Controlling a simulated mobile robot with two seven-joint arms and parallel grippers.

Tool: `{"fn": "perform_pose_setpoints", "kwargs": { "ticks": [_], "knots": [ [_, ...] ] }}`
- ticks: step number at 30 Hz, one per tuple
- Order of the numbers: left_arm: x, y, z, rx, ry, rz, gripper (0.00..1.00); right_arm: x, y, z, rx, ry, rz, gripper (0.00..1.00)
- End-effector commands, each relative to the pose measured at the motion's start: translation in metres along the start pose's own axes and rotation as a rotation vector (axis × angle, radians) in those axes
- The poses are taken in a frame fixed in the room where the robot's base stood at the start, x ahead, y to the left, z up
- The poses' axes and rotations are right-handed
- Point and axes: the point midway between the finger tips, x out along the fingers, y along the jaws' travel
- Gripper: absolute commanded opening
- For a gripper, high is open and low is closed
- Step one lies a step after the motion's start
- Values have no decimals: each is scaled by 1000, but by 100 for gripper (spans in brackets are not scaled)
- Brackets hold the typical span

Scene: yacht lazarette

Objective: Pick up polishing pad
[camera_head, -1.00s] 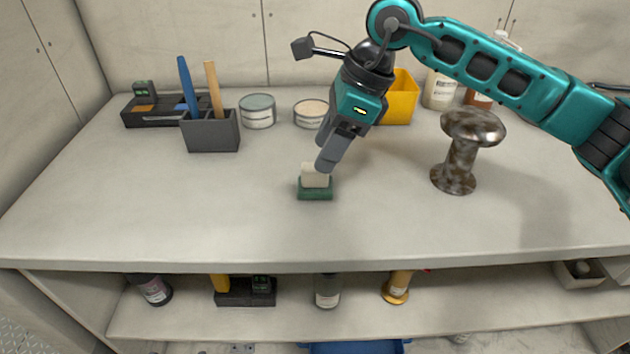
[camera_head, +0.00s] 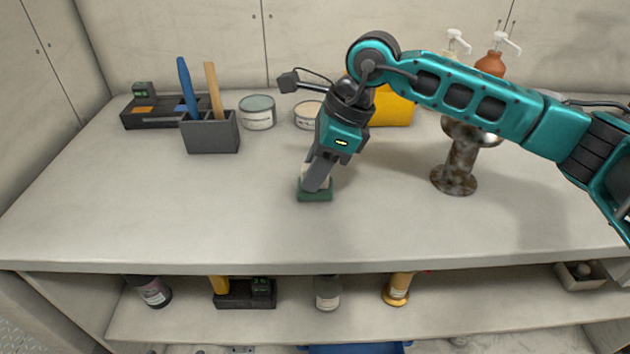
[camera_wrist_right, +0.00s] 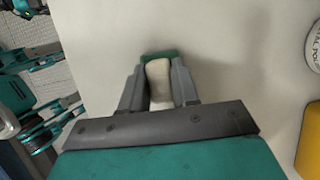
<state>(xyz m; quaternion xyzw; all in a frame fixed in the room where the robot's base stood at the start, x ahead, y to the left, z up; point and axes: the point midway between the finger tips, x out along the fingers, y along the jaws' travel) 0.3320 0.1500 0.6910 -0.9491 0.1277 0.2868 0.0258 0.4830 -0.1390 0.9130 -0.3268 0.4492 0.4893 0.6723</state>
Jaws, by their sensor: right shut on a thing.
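The polishing pad (camera_head: 315,195) has a dark green base and a cream upper block. It sits on the bench top near the middle in the head view. My right gripper (camera_head: 316,187) reaches down over it and is shut on its cream block. In the right wrist view the cream block (camera_wrist_right: 159,82) lies between the two fingers (camera_wrist_right: 158,90), with the green base (camera_wrist_right: 158,56) showing beyond. The fingers hide part of the pad in the head view. My left gripper is not in view.
A grey holder (camera_head: 211,132) with two handles, a black tray (camera_head: 150,114), and cans (camera_head: 257,112) stand at the back left. A yellow bin (camera_head: 393,108) is behind my gripper. A mottled brown stand (camera_head: 456,170) is to the right. The bench front is clear.

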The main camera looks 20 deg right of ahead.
Motion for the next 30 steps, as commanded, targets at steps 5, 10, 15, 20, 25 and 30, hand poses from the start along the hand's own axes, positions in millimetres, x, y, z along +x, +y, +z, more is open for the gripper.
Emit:
{"fn": "perform_pose_setpoints", "kwargs": {
  "ticks": [5, 10, 15, 20, 25, 30],
  "knots": [
    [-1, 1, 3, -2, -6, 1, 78, 0, 0, 0, 0, 0, 0, 1],
    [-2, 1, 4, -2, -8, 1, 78, 0, 0, 0, 0, 0, -1, 0],
    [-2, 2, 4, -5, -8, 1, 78, -4, 0, 2, 0, -1, -1, 0],
    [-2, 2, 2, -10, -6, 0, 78, -19, 0, 8, -1, -2, -2, 0],
    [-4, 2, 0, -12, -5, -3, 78, -53, -1, 23, -3, -3, -4, 0],
    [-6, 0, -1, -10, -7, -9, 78, -100, 0, 43, -3, -3, -5, 0]
  ]
}}
